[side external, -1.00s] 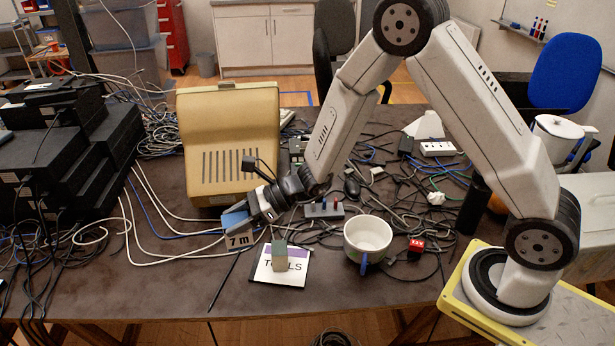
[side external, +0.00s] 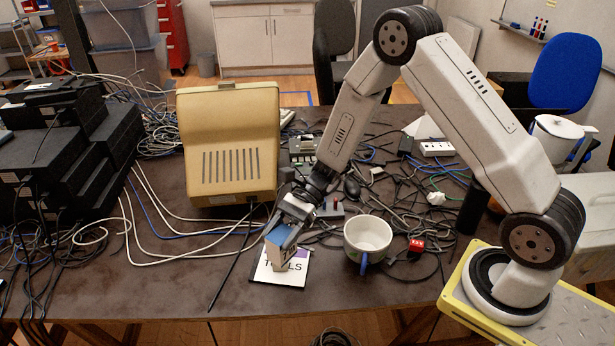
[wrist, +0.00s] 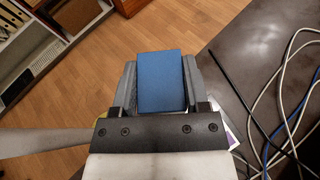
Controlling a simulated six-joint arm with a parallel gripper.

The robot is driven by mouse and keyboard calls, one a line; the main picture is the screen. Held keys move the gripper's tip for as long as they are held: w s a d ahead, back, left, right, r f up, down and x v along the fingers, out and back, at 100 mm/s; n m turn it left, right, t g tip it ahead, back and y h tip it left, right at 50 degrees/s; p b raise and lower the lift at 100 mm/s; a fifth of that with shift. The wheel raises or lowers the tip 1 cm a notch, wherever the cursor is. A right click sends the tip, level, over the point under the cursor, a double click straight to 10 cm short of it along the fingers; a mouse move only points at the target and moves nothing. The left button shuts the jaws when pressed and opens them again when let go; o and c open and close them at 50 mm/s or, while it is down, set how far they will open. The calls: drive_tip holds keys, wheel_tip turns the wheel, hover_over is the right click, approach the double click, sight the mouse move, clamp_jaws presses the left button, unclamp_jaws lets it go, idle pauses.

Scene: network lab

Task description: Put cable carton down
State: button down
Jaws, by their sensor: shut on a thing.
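My gripper (side external: 284,233) is shut on the cable carton (side external: 278,236), a small box with a blue face. It is above the white and purple card marked TOOLS (side external: 296,279) in the side view. In the wrist view the carton's blue face (wrist: 162,82) sits between the two fingers of my gripper (wrist: 160,88).
A white mug (side external: 368,238) with a blue handle stands right of the card. A beige monitor-like case (side external: 228,145) is behind. Black boxes (side external: 70,150) are stacked at left. Cables lie over much of the table (side external: 150,290); its front left is mostly clear.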

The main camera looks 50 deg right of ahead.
drive_tip(key=s+d+f+n+g+h, duration=0.1)
drive_tip(key=s+d+n+g+h, duration=0.3)
drive_tip(key=d, duration=0.4)
drive_tip(key=s+d+f+n+g+h, duration=0.1)
drive_tip(key=s+d+n+g+h, duration=0.3)
drive_tip(key=d, duration=0.4)
drive_tip(key=s+d+f+n+g+h, duration=0.1)
drive_tip(key=s+d+n+g+h, duration=0.3)
drive_tip(key=d+n, duration=0.4)
drive_tip(key=shift+s+d+f, duration=0.15)
drive_tip(key=shift+s+d, duration=0.05)
drive_tip(key=shift+s, duration=0.2)
drive_tip(key=shift+s+d+f, duration=0.15)
drive_tip(key=shift+s, duration=0.2)
drive_tip(key=d+r+n+t+h, duration=0.4)
drive_tip(key=d+n+h, duration=0.3)
drive_tip(key=d, duration=0.6)
drive_tip(key=d+r+n+t+h, duration=0.35)
drive_tip(key=d+n+h, duration=0.4)
drive_tip(key=d, duration=0.65)
drive_tip(key=shift+y, duration=0.25)
drive_tip(key=shift+s+a+f, duration=0.1)
drive_tip(key=shift+f, duration=2.65)
drive_tip(key=w+d+f, duration=0.9)
drive_tip(key=d, duration=0.1)
drive_tip(key=shift+f, duration=0.25)
